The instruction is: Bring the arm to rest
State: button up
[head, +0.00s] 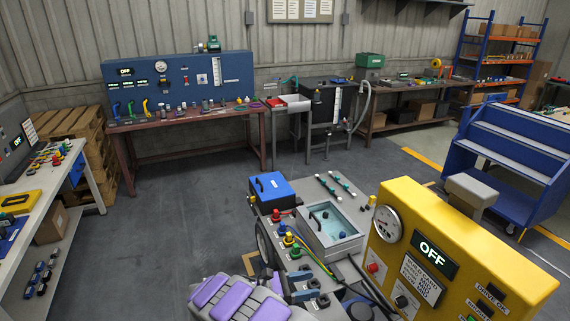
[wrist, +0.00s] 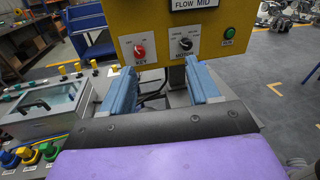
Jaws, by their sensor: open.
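My gripper (wrist: 164,90) shows in the wrist view with its two blue-grey fingers spread apart and nothing between them. Beyond the fingers stands a yellow control panel (wrist: 215,35) with a red key knob (wrist: 140,52), a black motor knob (wrist: 185,44) and a green button (wrist: 229,33). In the head view my purple and grey arm (head: 240,301) is low at the bottom centre, in front of the chassis bench. The yellow panel (head: 460,245) is at the right there, with a round gauge and a display reading OFF.
A lidded clear tank (head: 330,222), a blue box (head: 271,190) and coloured caps sit on the chassis beside the panel. A white workbench (head: 50,200) is at the left. A blue cart (head: 510,165) stands at the right. The grey floor (head: 190,210) in the middle is clear.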

jog(key=s+d+r+m+g+y, duration=0.1)
jog(key=s+d+r+m+g, duration=0.15)
jog(key=d+r, duration=0.25)
jog(key=s+d+r+m+g, duration=0.2)
jog(key=d+r+m+g, duration=0.15)
jog(key=d+r, duration=0.2)
jog(key=s+d+r+m+g+y, duration=0.1)
jog(key=s+d+r+m+y, duration=0.25)
jog(key=s, duration=0.25)
jog(key=s+d+r+m+g+y, duration=0.2)
jog(key=s+d+r+m, duration=0.15)
jog(key=s, duration=0.35)
jog(key=s+a+m+t+y, duration=0.1)
jog(key=s+a+m+y, duration=0.3)
jog(key=s, duration=0.7)
jog(key=s+a+m+t+y, duration=0.2)
jog(key=s+a+m+y, duration=0.2)
jog(key=s+y, duration=0.3)
jog(key=s+a, duration=0.1)
jog(key=s, duration=0.3)
jog(key=shift+a+f, duration=0.3)
jog(key=shift+f, duration=0.05)
